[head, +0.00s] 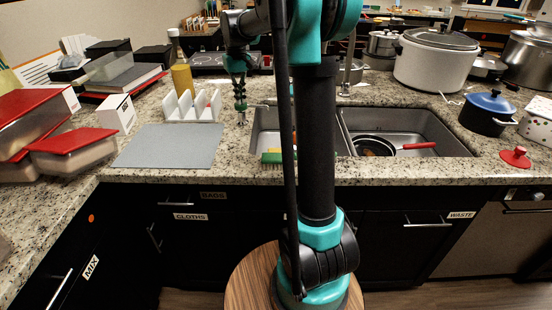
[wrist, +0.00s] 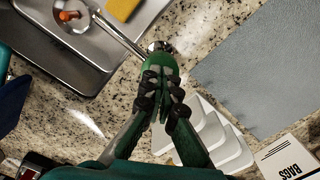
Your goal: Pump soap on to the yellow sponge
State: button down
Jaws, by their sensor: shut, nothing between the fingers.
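The yellow sponge (wrist: 122,9) shows at the top edge of the wrist view, over the left sink basin; part of it is cut off. In the head view a yellow and green patch (head: 271,157) shows at that basin's front, partly behind my arm. A metal soap pump (wrist: 158,46) stands on the counter beside the sink, its long spout reaching over the basin. My gripper (wrist: 172,88) is shut and empty, pointing down at the pump head; I cannot tell whether it touches. In the head view my gripper (head: 241,118) is at the sink's left side.
A white rack (head: 192,106), a grey mat (head: 171,146) and a white box (head: 117,114) are left of the sink. A yellow bottle (head: 182,78) stands behind the rack. A pan (head: 374,146) lies in the right basin.

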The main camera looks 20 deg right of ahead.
jog(key=shift+r, duration=1.9)
jog(key=shift+r, duration=3)
